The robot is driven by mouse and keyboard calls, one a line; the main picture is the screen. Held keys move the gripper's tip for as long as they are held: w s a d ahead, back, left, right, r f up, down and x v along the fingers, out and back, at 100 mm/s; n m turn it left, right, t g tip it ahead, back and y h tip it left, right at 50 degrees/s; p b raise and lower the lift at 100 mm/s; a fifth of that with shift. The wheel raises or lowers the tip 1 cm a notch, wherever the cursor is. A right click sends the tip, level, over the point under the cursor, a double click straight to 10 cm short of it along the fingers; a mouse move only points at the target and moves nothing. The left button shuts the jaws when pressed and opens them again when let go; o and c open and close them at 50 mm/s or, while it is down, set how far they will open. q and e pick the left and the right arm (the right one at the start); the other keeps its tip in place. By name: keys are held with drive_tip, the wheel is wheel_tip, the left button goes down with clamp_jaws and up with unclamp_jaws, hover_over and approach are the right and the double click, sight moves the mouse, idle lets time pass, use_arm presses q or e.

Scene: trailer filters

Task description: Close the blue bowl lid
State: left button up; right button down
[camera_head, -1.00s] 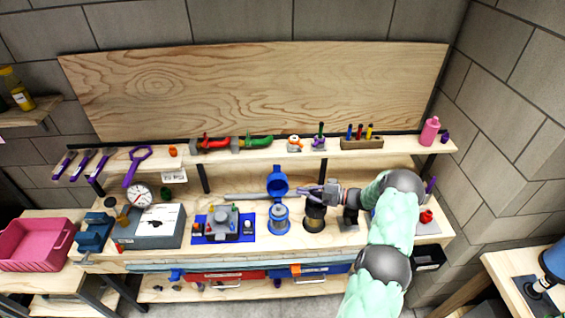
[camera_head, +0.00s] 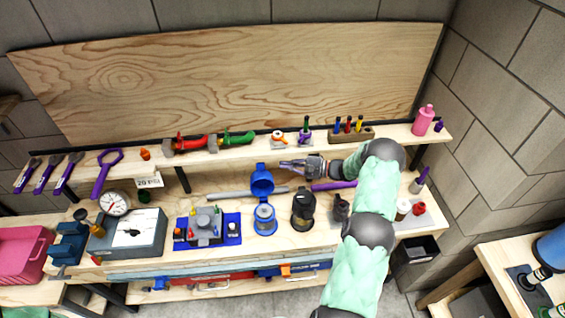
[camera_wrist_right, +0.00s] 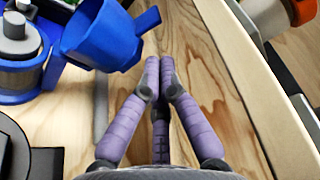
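The blue bowl (camera_head: 265,219) stands on the workbench with a grey part inside its rim. Its blue lid (camera_head: 262,181) is hinged open and stands up at the back of the bowl. In the right wrist view the lid (camera_wrist_right: 105,35) is at upper left and the bowl (camera_wrist_right: 18,60) at the left edge. My right gripper (camera_head: 283,165) is behind and to the right of the lid, its fingers pointing left. The right wrist view shows its purple fingertips (camera_wrist_right: 159,72) together with nothing between them, apart from the lid. My left gripper is not in view.
A black container (camera_head: 303,210) stands right of the bowl, and a blue tray with a grey device (camera_head: 205,224) stands left. A shelf (camera_head: 235,151) with valves and pens runs behind. A grey rod (camera_head: 225,194) lies behind the bowl.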

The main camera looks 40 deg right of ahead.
drive_tip(key=x, duration=0.8)
drive_tip(key=shift+w, duration=0.1)
drive_tip(key=shift+s+a+r+n+t, duration=0.3)
drive_tip(key=shift+s+a+r+n, duration=0.15)
drive_tip(key=shift+s+n, duration=0.25)
